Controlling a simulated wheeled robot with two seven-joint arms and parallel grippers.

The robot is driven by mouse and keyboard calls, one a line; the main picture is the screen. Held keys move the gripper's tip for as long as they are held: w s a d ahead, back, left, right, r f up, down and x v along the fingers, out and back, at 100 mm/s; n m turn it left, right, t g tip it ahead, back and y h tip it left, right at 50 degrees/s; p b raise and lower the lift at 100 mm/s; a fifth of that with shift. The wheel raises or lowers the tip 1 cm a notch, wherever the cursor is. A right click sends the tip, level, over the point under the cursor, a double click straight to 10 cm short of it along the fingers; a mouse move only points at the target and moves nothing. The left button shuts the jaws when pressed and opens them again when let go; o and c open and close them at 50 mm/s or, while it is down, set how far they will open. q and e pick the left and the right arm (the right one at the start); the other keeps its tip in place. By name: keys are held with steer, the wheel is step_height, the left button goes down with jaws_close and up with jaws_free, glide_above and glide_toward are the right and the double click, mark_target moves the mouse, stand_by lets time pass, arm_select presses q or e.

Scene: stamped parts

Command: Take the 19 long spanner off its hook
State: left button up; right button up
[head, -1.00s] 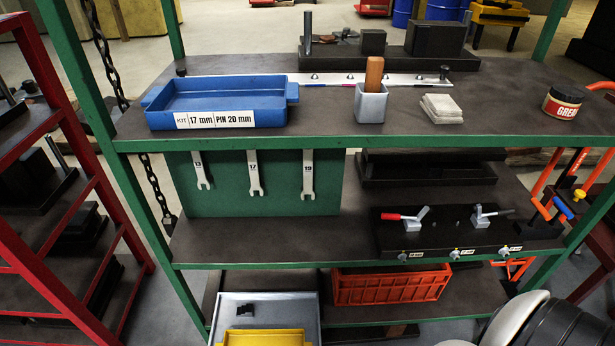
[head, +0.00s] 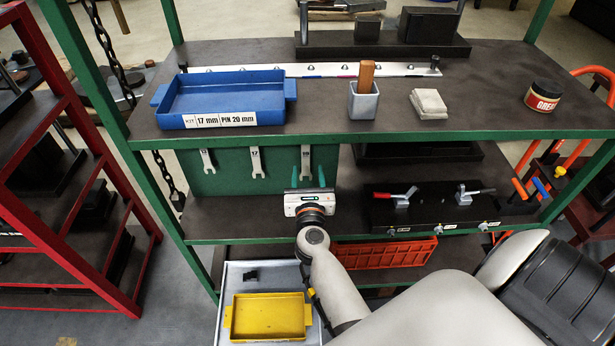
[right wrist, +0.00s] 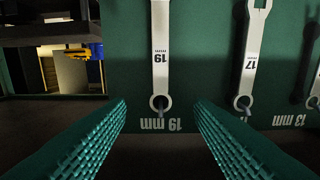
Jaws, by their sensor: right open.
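The 19 spanner (head: 306,157) hangs on the green board (head: 222,183) under the shelf, at the right of the row. The right wrist view shows its shank (right wrist: 160,40), marked 19, and its ring end on a hook above an upside-down "19 mm" label. My right gripper (head: 309,179) is in front of the spanner. Its green fingers are open and spread to either side of the spanner line, with nothing between them in that view (right wrist: 160,118). The spanner's lower end is hidden behind my gripper in the head view. My left gripper is out of view.
The 17 spanner (head: 256,161) and 13 spanner (head: 207,161) hang to the left. The shelf edge (head: 400,137) runs above the board. A black fixture with clamps (head: 430,207) stands to the right. A blue tray (head: 222,98) is on the top shelf.

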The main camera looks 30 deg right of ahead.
mark_target(306, 147)
steer(key=x, duration=1.1)
steer(key=shift+b, duration=0.35)
steer(key=shift+a+f, duration=0.1)
steer(key=shift+a, duration=0.05)
jaws_close()
steer(key=shift+s+a+r+p, duration=0.1)
steer(key=shift+s+r+p, duration=0.05)
steer(key=shift+r+p, duration=0.2)
steer(key=shift+s+a+r, duration=0.1)
steer(key=shift+s, duration=0.05)
steer(key=shift+s+a+r+p, duration=0.2)
steer(key=shift+s+p, duration=0.15)
steer(key=shift+p, duration=0.05)
